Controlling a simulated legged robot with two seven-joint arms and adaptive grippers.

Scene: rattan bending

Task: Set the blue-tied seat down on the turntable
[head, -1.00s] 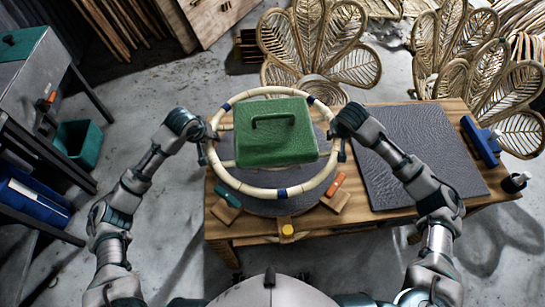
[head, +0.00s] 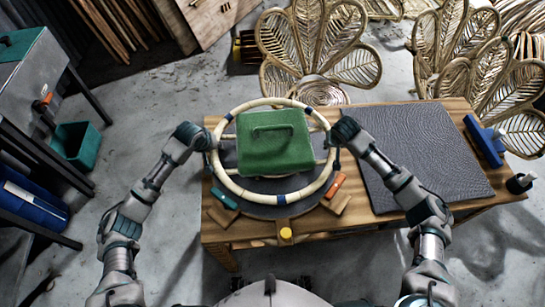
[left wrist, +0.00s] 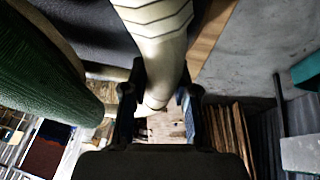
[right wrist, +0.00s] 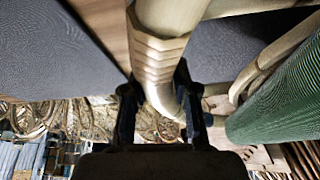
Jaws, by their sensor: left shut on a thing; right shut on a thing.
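The blue-tied seat (head: 252,199) is a round cream rattan ring with blue bands, level or nearly so. A green block with a handle (head: 272,150) rests within its outline, over pale crossbars. The dark round turntable (head: 262,212) is beneath the seat, its front edge showing past the ring. My left gripper (head: 210,150) is shut on the ring's left side, and the rim shows between its fingers in the left wrist view (left wrist: 160,95). My right gripper (head: 334,150) is shut on the right side. Whether the ring touches the turntable cannot be told.
The wooden table (head: 225,232) carries a dark textured mat (head: 415,155) at right, a blue tool (head: 484,140), a small bottle (head: 520,182), and clamps with teal (head: 224,199) and orange (head: 335,186) handles near the turntable. Rattan petal chairs (head: 320,45) stand behind.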

